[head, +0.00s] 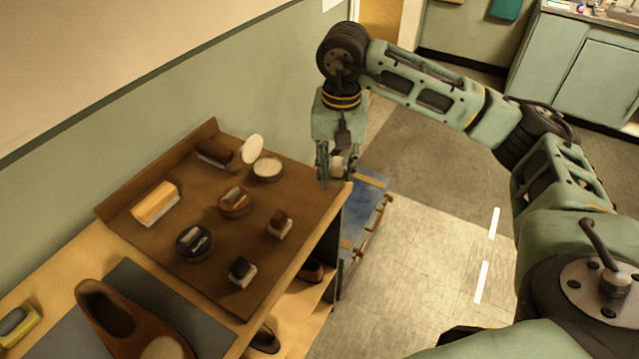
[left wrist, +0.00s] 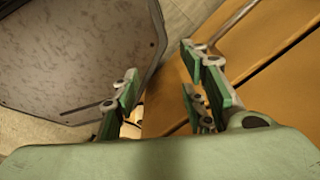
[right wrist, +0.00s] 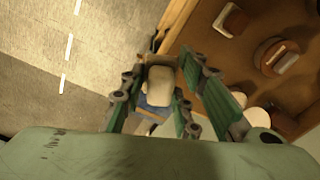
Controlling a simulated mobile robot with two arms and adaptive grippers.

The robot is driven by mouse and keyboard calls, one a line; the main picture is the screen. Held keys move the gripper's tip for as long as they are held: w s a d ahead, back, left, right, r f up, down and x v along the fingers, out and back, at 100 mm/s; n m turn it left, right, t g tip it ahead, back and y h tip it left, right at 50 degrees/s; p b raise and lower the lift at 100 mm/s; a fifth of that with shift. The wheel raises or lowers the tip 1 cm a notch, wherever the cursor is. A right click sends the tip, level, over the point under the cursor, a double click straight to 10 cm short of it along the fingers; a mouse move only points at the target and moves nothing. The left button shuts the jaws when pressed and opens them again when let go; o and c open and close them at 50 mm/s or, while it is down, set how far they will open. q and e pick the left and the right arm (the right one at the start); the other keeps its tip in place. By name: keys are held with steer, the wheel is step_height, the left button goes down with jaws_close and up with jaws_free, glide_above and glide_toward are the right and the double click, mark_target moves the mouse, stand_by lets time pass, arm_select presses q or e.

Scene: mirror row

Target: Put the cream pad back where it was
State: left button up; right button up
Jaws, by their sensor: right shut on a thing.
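The cream pad (right wrist: 160,84) is between the fingers of my right gripper (head: 337,172), which is shut on it. In the head view the pad (head: 340,162) is a small pale shape, partly hidden by the fingers. The gripper points down at the far right corner of the brown tray mat (head: 160,233); I cannot tell its height above it. A brown pad (head: 279,218) and a black pad (head: 240,267) stand on the mat along its right side, nearer to me. My left gripper (left wrist: 165,85) shows only in the left wrist view, open and empty.
On the mat are an open cream tin (head: 267,169) with its pale lid (head: 252,148), a brown tin (head: 235,205), a black tin (head: 194,243), a dark brush (head: 213,152) and a light brush (head: 155,203). A brown shoe (head: 125,315) stands in front. A blue thing (head: 358,215) is beside the bench.

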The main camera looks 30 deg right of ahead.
steer(key=w+d+m, duration=0.2)
steer(key=d+m, duration=0.2)
steer(key=d, duration=0.4)
steer(key=p, duration=0.3)
glide_above(311, 191)
step_height(311, 191, down, 6)
steer(key=shift+s+d+r, duration=0.1)
steer(key=shift+s, duration=0.05)
steer(key=shift+f, duration=0.25)
steer(key=shift+a+f+p, duration=0.2)
steer(key=shift+f+p, duration=0.15)
steer(key=shift+p, duration=0.05)
step_height(311, 191, down, 2)
steer(key=shift+f+p, duration=0.25)
steer(key=shift+p, duration=0.25)
steer(key=shift+f, duration=0.55)
steer(key=o, duration=1)
arm_select(q)
steer(key=r, duration=0.4)
steer(key=shift+s+a, duration=0.15)
steer(key=shift+a, duration=0.25)
